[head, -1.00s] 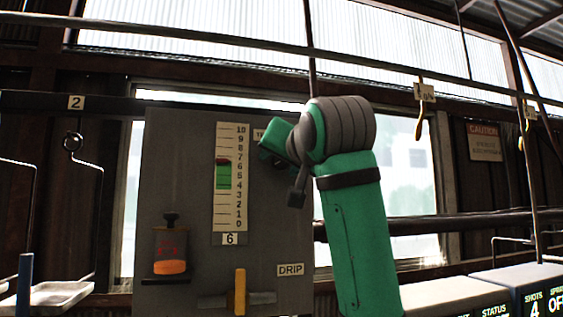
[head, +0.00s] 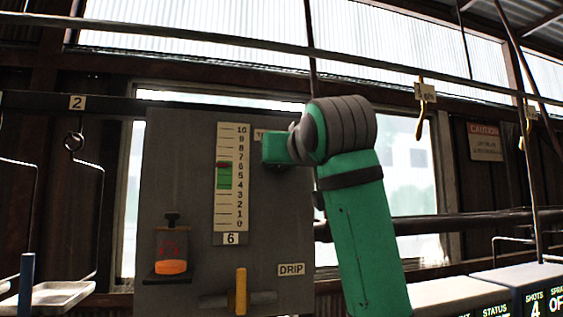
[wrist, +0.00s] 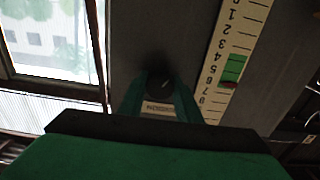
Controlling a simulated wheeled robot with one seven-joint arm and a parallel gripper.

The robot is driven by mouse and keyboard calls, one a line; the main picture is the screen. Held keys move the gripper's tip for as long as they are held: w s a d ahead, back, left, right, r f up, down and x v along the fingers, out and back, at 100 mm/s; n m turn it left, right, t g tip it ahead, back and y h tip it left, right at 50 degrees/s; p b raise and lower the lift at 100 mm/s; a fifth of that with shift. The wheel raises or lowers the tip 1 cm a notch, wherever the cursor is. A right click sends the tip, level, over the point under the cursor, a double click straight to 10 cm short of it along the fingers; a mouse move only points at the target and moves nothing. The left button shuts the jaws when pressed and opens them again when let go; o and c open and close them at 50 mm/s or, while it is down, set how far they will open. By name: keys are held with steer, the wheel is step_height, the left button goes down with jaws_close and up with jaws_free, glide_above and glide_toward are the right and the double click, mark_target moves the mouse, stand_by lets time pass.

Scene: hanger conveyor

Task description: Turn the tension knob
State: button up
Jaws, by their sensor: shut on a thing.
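The tension knob (wrist: 160,84) is a dark round knob on the grey panel (head: 190,140). In the wrist view my gripper (wrist: 160,92) has its two green fingers on either side of the knob, shut on it. A label, upside down there, sits beside the knob between the fingers. In the head view my green gripper (head: 276,150) is against the panel, right of the scale, and hides most of the knob. The white scale (head: 232,205) runs from 0 to 10. Its green band (head: 224,178) has a red marker (head: 222,165) at its top, near 6.
A red-orange control (head: 171,266), a yellow handle (head: 240,290) and a DRIP label (head: 291,270) are lower on the panel. A plate marked 6 (head: 230,239) is below the scale. A hanging tray (head: 55,296) is at left. Rails cross above.

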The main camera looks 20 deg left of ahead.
steer(key=o, duration=1.1)
steer(key=shift+c, duration=0.2)
steer(key=shift+s, duration=0.1)
steer(key=v, duration=1)
steer(key=shift+s+d, duration=0.25)
steer(key=shift+d, duration=0.05)
steer(key=shift+w, duration=0.1)
